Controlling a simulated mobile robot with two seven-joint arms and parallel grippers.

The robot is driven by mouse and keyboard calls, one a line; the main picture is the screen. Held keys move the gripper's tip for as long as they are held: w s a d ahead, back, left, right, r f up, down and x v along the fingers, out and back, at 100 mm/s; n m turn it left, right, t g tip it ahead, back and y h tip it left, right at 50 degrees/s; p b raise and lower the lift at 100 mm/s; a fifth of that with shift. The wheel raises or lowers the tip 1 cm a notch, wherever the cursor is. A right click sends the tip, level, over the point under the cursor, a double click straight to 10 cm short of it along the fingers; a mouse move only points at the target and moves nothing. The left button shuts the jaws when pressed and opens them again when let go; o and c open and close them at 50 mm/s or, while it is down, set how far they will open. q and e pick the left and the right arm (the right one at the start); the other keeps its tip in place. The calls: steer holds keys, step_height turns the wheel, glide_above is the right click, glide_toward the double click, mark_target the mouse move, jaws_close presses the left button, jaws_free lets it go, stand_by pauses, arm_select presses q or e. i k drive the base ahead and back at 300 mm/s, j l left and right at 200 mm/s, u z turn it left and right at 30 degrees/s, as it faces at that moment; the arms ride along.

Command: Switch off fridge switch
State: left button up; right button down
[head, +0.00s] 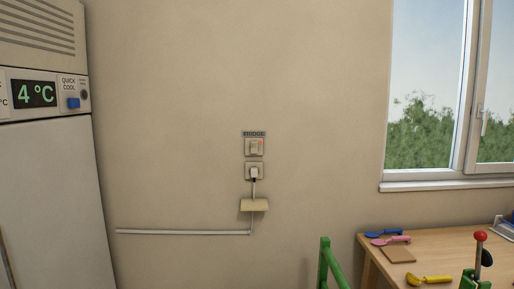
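The fridge switch (254,148) is a small beige wall plate with a rocker, and a small orange-red spot shows at its upper right. A dark label strip (254,134) sits just above it; its lettering is too small to read surely. The fridge (50,190) stands at the left edge, and its display (34,94) reads 4 °C in green. A blue button (73,103) sits under the words "QUICK COOL" beside the display. Neither of my grippers is in view.
A socket with a plug (254,172) sits below the switch; its cord passes a beige tag (254,205) to white trunking (185,232). A wooden table (450,245) with colored utensils and a green, red-knobbed device (478,262) is at right. A green frame (330,268) stands nearer.

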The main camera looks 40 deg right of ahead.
mark_target(254, 145)
steer(key=i+l, duration=0.7)
steer(key=i+l+z, duration=0.05)
steer(key=i, duration=0.05)
